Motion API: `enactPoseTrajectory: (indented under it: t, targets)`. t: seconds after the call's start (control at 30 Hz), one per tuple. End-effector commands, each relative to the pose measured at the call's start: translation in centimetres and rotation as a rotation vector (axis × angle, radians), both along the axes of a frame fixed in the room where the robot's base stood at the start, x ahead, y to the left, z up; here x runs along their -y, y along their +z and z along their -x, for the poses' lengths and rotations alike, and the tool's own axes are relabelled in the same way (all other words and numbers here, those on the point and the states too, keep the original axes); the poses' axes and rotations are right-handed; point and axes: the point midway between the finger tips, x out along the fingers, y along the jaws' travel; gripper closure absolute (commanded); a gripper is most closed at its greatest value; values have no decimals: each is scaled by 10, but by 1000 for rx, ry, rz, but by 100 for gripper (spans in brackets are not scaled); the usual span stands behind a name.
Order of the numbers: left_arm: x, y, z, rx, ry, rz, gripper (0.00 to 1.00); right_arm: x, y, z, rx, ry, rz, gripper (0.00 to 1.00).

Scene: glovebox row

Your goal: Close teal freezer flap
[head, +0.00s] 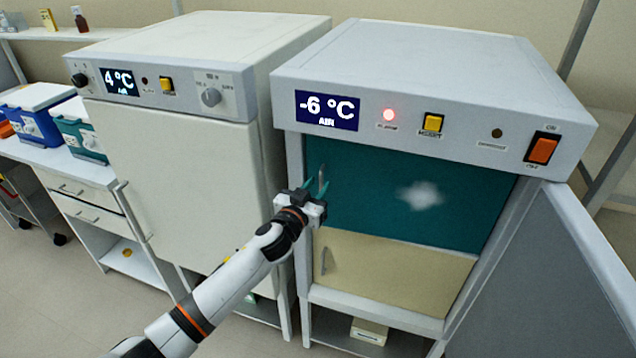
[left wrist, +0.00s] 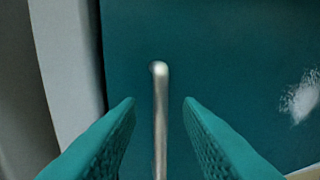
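The teal freezer flap (head: 375,200) fills the upper opening of the right cabinet, above a beige flap. It has a frosty white patch, and it looks in or close to the plane of the opening; I cannot tell if it is fully shut. Its thin metal handle (head: 322,178) stands near its left edge. My left gripper (head: 316,190) is at this handle. In the left wrist view the teal fingers of my left gripper (left wrist: 159,104) are apart, with the handle (left wrist: 160,120) between them and a visible gap on each side. My right gripper is out of view.
The beige flap (head: 400,275) sits directly below. The freezer's grey outer door (head: 565,270) stands swung open at the right. A closed 4 °C cabinet (head: 185,175) stands at the left, with blue (head: 35,115) and teal-white boxes on a counter beyond.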

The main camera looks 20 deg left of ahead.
Motion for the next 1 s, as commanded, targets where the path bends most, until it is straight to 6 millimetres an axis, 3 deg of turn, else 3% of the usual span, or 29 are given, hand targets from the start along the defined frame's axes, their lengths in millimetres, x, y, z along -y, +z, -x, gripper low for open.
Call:
enactPoseTrajectory:
  t: [0.4, 0.63, 0.87, 1.0]
  targets:
    - [2, 0, -11, 0, -1, -1, 67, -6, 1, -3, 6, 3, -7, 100]
    - [2, 0, -11, 0, -1, -1, 100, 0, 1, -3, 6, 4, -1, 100]
    - [2, 0, -11, 0, -2, -1, 100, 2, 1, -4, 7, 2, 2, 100]
    - [0, -3, -29, 1, 0, 0, 100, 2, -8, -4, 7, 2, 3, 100]
